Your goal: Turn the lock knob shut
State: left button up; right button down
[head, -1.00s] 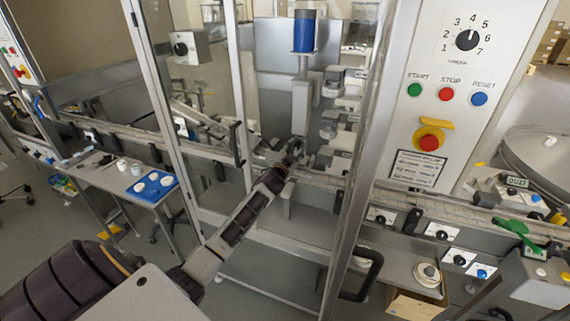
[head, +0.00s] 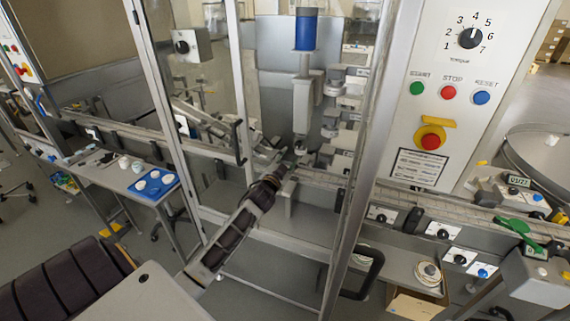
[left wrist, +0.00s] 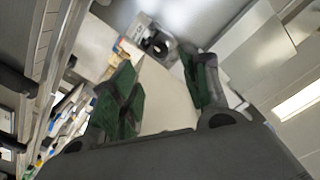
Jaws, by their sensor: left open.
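A black knob on a light grey box (head: 188,46) shows at the upper left of the head view. In the left wrist view, a black knob on a pale plate (left wrist: 155,43) lies beyond the fingers, near the top; I cannot tell for certain that it is the same one. My left gripper (head: 287,166) reaches into the machine bay below the blue-topped filling unit (head: 304,32), far from the grey box in the picture. In the left wrist view, its green-padded fingers (left wrist: 162,92) are apart with nothing between them. My right gripper is not in view.
Metal door posts (head: 350,215) and a black handle (head: 362,275) stand to the right of my left arm. A conveyor (head: 410,195) runs behind. The control panel (head: 470,110) has a numbered dial and coloured buttons. A blue tray (head: 166,190) with white items lies at left.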

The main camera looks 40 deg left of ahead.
pick_arm(q)
jog(key=shift+v, duration=1.05)
jog(key=shift+s, duration=0.1)
jog(key=shift+f, duration=0.1)
